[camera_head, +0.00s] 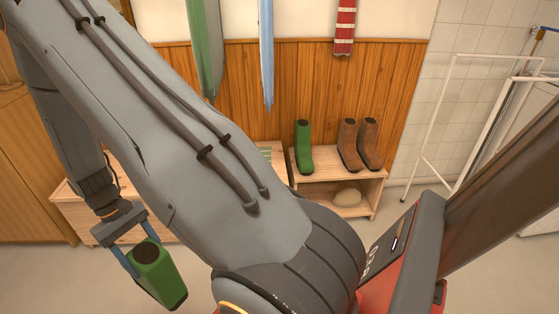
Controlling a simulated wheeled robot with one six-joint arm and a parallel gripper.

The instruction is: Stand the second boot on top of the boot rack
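My gripper (141,256) is at the lower left, with its two blue fingers shut on the sides of a green boot (165,282) near its top. This boot hangs in the air with its dark opening facing up toward the camera. The boot rack (340,179) is a low wooden shelf at centre right, well to the right of the gripper. Another green boot (304,150) stands upright at the left of its top, beside a pair of brown boots (348,148) and (370,147). My arm hides part of the rack's left side.
A rounded beige object (347,197) lies on the rack's lower shelf. A wooden bench (78,207) runs behind my arm. Green (206,50) and blue (267,55) cloths and a red striped scarf (345,25) hang above. A white metal frame (432,120) stands at right.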

